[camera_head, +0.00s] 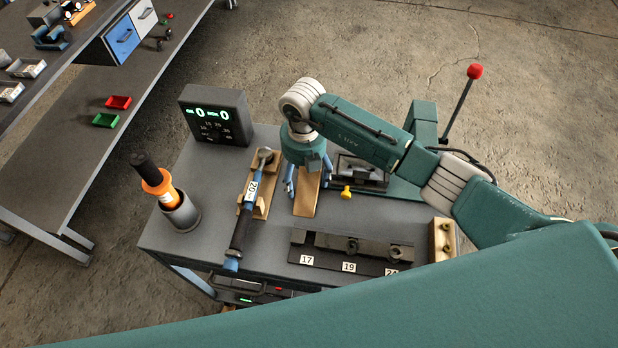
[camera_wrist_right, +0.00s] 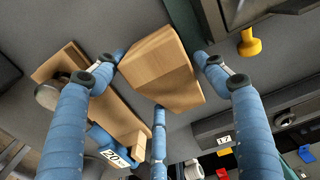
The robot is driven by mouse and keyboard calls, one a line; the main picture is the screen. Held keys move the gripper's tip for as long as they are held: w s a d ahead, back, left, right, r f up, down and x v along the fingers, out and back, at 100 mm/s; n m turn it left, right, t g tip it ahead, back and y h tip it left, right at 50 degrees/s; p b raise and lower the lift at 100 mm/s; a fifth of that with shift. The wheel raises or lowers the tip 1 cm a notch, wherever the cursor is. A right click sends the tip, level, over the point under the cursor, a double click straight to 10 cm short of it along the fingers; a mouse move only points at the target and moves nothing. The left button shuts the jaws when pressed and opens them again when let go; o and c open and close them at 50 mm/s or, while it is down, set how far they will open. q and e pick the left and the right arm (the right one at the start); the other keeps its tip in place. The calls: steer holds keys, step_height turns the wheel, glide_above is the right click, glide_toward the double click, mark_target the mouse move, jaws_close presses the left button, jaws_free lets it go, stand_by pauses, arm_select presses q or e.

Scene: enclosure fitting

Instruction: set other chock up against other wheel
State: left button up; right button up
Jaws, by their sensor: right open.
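A wedge-like wooden block (camera_head: 306,196) lies on the grey table top under my right gripper (camera_head: 303,186). It looks like a chock. In the right wrist view the block (camera_wrist_right: 160,70) sits between the spread blue fingers of the right gripper (camera_wrist_right: 160,62). The fingers are open around it, and I cannot tell whether any touches it. The palm and wrist partly hide the block in the head view. No second chock can be made out. No wheel stands out near the block. My left gripper is not in view.
Left of the block, a torque wrench (camera_head: 242,215) lies on a wooden rest. A yellow knob (camera_head: 346,192) on a dark fixture is close on the right. A numbered rack (camera_head: 350,250) lies in front. A display box (camera_head: 215,117) and an orange bottle (camera_head: 157,183) stand left.

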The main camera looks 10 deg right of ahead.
steer(key=shift+r, duration=0.1)
steer(key=c, duration=1.3)
